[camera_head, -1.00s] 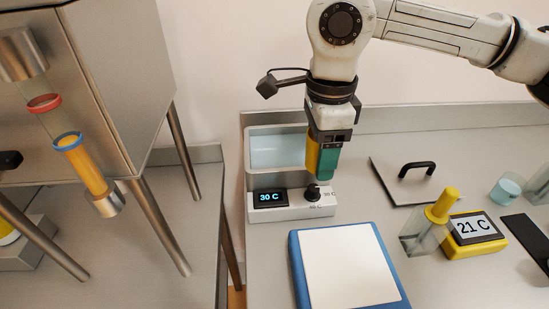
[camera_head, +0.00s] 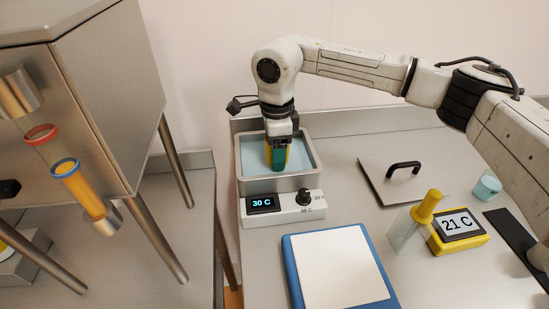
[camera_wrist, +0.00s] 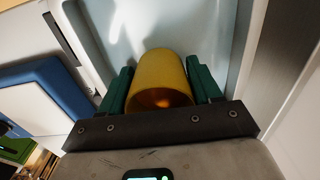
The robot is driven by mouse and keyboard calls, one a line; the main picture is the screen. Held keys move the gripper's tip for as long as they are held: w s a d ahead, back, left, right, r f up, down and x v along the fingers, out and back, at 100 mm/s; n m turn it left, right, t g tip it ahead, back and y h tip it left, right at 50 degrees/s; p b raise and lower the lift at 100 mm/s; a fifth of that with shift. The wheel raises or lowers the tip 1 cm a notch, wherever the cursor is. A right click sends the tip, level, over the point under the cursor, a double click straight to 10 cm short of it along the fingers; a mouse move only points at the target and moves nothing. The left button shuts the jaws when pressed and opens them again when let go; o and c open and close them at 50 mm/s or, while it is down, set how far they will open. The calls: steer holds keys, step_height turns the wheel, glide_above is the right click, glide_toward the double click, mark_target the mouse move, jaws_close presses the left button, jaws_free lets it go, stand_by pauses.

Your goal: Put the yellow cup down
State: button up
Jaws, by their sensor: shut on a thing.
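The yellow cup (camera_wrist: 160,75) is between the two green fingers of my gripper (camera_wrist: 161,90) in the wrist view, its opening toward the camera. My gripper is shut on it. In the head view, my gripper (camera_head: 278,157) points down over the water bath (camera_head: 316,160), and a strip of the yellow cup (camera_head: 288,155) shows beside the green finger. The fingers and cup are within the bath's outline. Whether the cup touches the water or the bath floor cannot be told.
The bath's front panel (camera_head: 285,208) reads 30 C. A lid with a black handle (camera_head: 403,170) lies to the right. A blue-edged white plate (camera_head: 338,267) is in front. A yellow 21 C display (camera_head: 459,230) stands beside a clear holder (camera_head: 405,230). A steel hopper (camera_head: 110,80) is at left.

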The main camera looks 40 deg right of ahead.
steer(key=shift+w+d+f, duration=0.15)
steer(key=shift+w+f, duration=0.3)
steer(key=shift+f, duration=0.1)
steer(key=shift+f+p, duration=0.5)
steer(key=shift+f, duration=1.1)
steer(key=shift+f, duration=0.2)
steer(key=o, duration=1.1)
steer(key=shift+r, duration=0.1)
step_height(320, 180, up, 12)
steer(key=shift+r+b, duration=0.15)
steer(key=shift+b, duration=0.75)
